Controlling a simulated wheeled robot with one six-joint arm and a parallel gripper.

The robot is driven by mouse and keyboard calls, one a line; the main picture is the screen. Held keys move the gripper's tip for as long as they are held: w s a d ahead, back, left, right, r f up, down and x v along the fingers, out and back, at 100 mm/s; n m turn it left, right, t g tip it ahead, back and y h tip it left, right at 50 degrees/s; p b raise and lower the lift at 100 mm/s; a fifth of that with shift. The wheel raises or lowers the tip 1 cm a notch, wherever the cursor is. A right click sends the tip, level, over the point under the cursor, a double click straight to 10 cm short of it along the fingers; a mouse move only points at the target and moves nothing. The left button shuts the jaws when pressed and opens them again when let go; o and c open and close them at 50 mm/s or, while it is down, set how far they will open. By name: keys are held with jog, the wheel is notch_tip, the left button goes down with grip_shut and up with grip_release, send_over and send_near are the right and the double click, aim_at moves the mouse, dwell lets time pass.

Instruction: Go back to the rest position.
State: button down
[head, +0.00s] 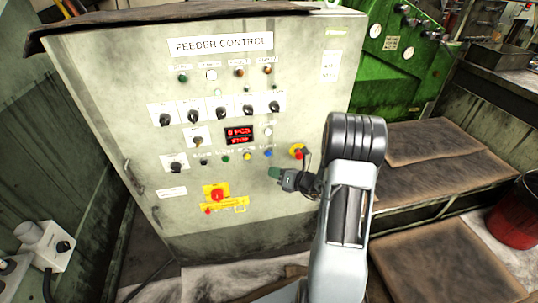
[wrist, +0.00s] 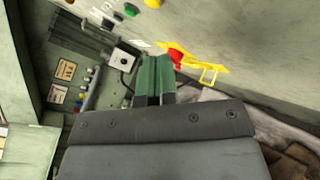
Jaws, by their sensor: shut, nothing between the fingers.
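My gripper (head: 273,173) is in front of the lower right part of the feeder control panel (head: 120,90). Its green fingers are closed together with nothing between them. It points left in the head view, below the row of small buttons and right of the yellow-backed red switch (head: 217,195). In the wrist view the closed green fingers (wrist: 154,75) show at the middle, with the red and yellow switch (wrist: 176,56) beyond them to the right. I cannot tell the exact gap between the fingertips and the panel.
A red emergency button (head: 297,152) sits close above my gripper. A grey socket box (head: 45,245) is on the left wall. A green machine (head: 400,60) stands behind on the right. Brown mats (head: 440,262) and a red bucket (head: 515,215) lie to the right.

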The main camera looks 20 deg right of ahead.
dwell(0.5)
jog(key=s+a+n+g, duration=0.8)
jog(key=s+n+g, duration=0.35)
jog(key=n, duration=0.75)
jog(key=s+a+r+n+h+p, duration=0.1)
jog(key=s+r+n+h, duration=0.3)
jog(key=r+n, duration=0.3)
jog(key=s+a+r+n+t+h+p, duration=0.1)
jog(key=s+r+n+h, duration=0.3)
jog(key=r+n, duration=0.3)
jog(key=n+h, duration=0.1)
jog(key=n, duration=0.2)
jog(key=shift+s+a+r+n, duration=0.15)
jog(key=shift+a+r+n, duration=0.15)
jog(key=shift+n, duration=0.1)
jog(key=c, duration=1.8)
grip_release()
jog(key=shift+t, duration=0.25)
jog(key=shift+c, duration=0.2)
